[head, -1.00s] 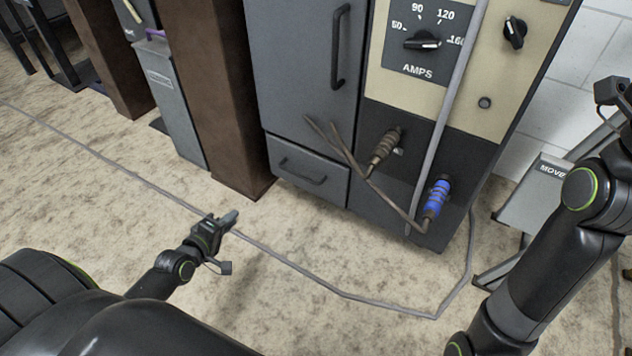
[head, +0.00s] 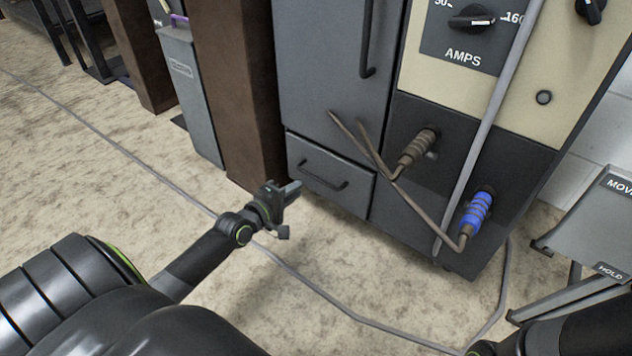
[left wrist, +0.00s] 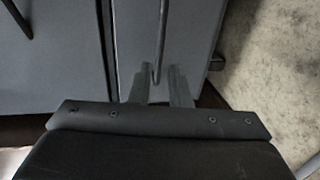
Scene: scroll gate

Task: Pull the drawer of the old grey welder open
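The old grey welder (head: 335,70) stands ahead, with its shut drawer (head: 338,198) low on its left side. A dark bar handle (head: 325,184) runs across the drawer front. My left gripper (head: 289,190) is in front of the drawer, left of the handle in the head view. In the left wrist view my left gripper (left wrist: 162,86) is open, its two fingers apart. The drawer handle (left wrist: 162,35) lines up with the gap between them; I cannot tell how far it lies beyond the tips. My right gripper is out of view.
Cables hang on the welder front, one at a blue connector (head: 476,213). A grey cable (head: 310,287) lies across the floor before the welder. A brown post (head: 237,90) stands close left of it. A grey stand (head: 598,225) is at the right.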

